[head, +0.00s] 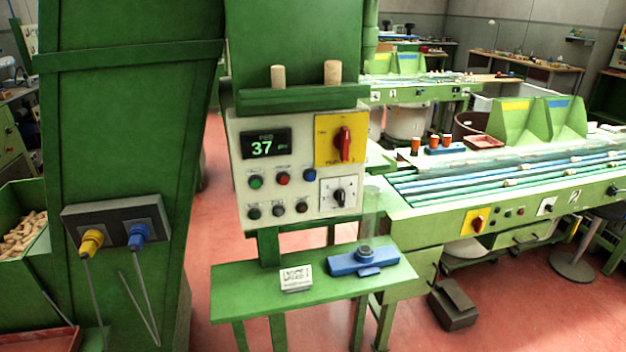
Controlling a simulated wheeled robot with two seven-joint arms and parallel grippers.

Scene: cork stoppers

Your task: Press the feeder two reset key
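A white control panel (304,182) faces me on a green machine. A row of three dark round keys sits near its bottom: a left key (254,213), a middle key (278,212) and a right key (302,207). Small labels stand above them, too blurred to read, so I cannot tell which is the feeder two reset key. Above them are a green button (256,182), a red button (283,178) and a blue button (309,174). The display (265,144) reads 37. Neither of my grippers is in view.
A red rotary switch (345,144) on yellow and a black selector (340,196) sit on the panel's right. Two corks (333,72) stand on the shelf above.

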